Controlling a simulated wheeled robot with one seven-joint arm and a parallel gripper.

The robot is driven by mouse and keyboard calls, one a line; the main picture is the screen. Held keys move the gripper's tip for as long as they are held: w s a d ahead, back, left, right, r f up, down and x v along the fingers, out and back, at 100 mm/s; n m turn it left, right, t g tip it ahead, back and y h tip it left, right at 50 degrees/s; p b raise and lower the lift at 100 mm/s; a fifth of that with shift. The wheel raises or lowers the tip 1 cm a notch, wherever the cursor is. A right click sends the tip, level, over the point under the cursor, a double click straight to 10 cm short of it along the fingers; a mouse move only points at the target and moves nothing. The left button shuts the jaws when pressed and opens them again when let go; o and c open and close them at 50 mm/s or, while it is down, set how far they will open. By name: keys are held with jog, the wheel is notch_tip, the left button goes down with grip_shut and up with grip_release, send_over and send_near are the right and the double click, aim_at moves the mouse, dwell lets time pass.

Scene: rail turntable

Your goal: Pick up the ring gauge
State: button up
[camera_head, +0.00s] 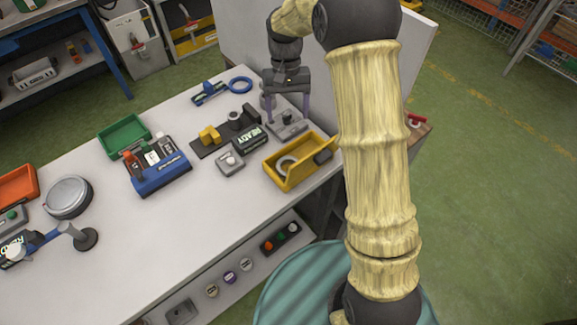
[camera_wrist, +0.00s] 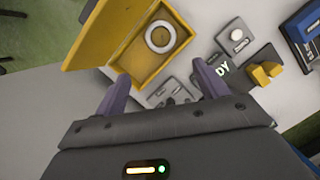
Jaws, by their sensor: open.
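A pale grey ring (camera_head: 287,163), which looks like the ring gauge, lies flat inside the yellow bin (camera_head: 289,181). In the wrist view the ring (camera_wrist: 160,37) is fully visible on the floor of the bin (camera_wrist: 110,35), beyond my fingertips. My gripper (camera_head: 287,112) is open and empty, pointing down over the table behind the bin. In the wrist view its two purple fingers (camera_wrist: 158,84) are spread wide, with a grey block device (camera_wrist: 172,93) showing between them. The ring is clear of both fingers.
A READY display (camera_head: 249,139), a grey button box (camera_head: 231,160) and a yellow block (camera_head: 209,134) stand left of the bin. Further left are a blue caddy (camera_head: 161,178) and green bin (camera_head: 123,137).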

jog(key=p, duration=0.2)
send_over(288, 161)
jog(key=x, duration=0.3)
jog(key=w+x, duration=0.1)
jog(key=x, duration=0.3)
jog(key=w+x, duration=0.1)
jog(key=x, duration=0.2)
jog(key=shift+w+f, duration=0.2)
jog(key=shift+f, duration=0.95)
jog(key=shift+s, duration=0.2)
jog(key=shift+s+d+f+p, duration=0.1)
jog(key=shift+s+f+p, duration=0.05)
jog(key=shift+f+p, duration=0.4)
jog(key=p+x, duration=0.1)
jog(key=x, duration=0.3)
jog(key=shift+r, duration=0.1)
jog(key=c, duration=0.7)
